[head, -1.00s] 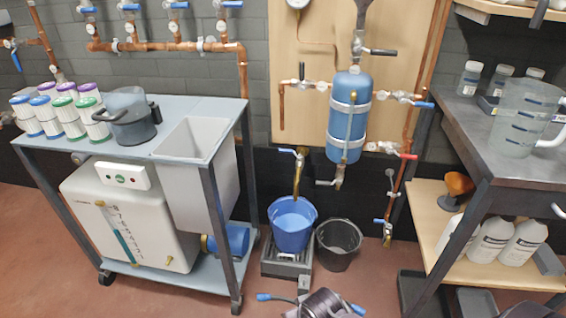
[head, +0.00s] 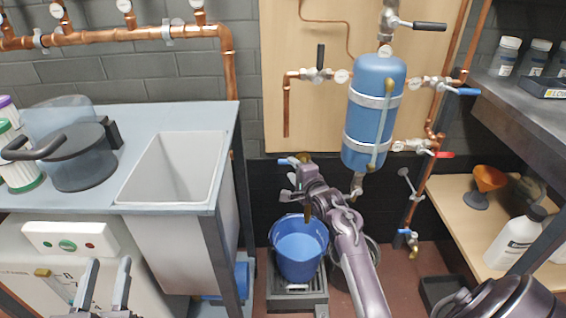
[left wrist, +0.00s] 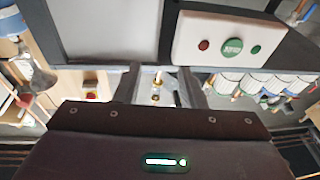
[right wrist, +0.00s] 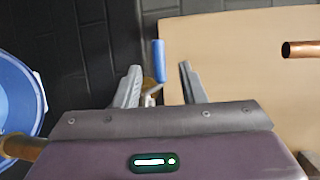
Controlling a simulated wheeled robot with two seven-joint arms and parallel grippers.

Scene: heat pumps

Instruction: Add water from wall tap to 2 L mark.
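The blue bucket (head: 300,268) stands on a grey stand below the wall tap. Its inside looks pale blue; I cannot tell the water level or read a 2 L mark. The tap's blue lever (head: 286,161) shows beside my right gripper (head: 298,183), and its brass spout (head: 308,212) points down over the bucket. In the right wrist view, my right gripper (right wrist: 160,80) is open, with the blue lever (right wrist: 158,60) appearing between and beyond its fingertips; contact is unclear. The bucket (right wrist: 15,100) shows at the left. My left gripper (head: 105,272) is open and empty before the white tank.
A bench with a sink (head: 180,168) and a grey pot (head: 80,160) is at left. A blue cylinder (head: 375,110) with valves hangs on the wall panel. Shelves with bottles and an orange funnel (head: 488,180) are at right.

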